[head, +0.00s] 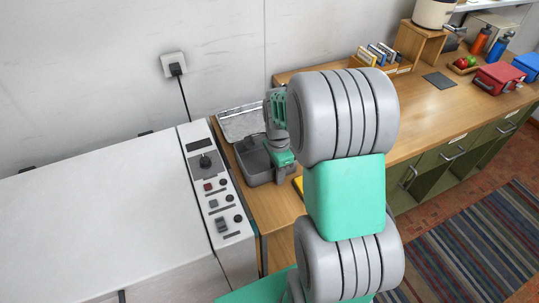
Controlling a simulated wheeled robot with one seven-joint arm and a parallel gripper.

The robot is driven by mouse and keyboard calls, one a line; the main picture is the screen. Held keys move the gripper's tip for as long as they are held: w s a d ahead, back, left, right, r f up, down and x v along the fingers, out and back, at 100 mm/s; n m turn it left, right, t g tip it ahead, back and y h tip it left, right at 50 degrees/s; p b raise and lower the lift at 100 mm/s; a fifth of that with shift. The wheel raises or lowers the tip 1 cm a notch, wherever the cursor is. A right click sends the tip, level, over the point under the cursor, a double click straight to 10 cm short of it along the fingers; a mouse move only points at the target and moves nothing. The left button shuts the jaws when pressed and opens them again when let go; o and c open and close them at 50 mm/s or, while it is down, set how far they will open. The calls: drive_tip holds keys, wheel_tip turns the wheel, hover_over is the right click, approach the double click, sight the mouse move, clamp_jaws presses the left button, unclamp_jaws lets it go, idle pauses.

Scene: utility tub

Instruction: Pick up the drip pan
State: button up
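A shallow silver-grey metallic tray (242,124), which may be the drip pan, lies at the back of the wooden counter, against the wall. A darker grey open tub (256,168) sits just in front of it. My gripper (284,176) is at the right side of the tub, close to its rim. The arm covers part of the tub and the tray's right end. The fingers are too small and hidden to show whether they are open, or whether they touch anything.
A white appliance with a control panel (217,190) stands directly left of the tub. A yellow item (298,186) shows beside my arm. Books (378,54), a red box (498,77) and bottles (481,41) stand farther right.

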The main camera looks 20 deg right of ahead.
drive_tip(key=shift+c, duration=0.3)
clamp_jaws()
idle(1.0)
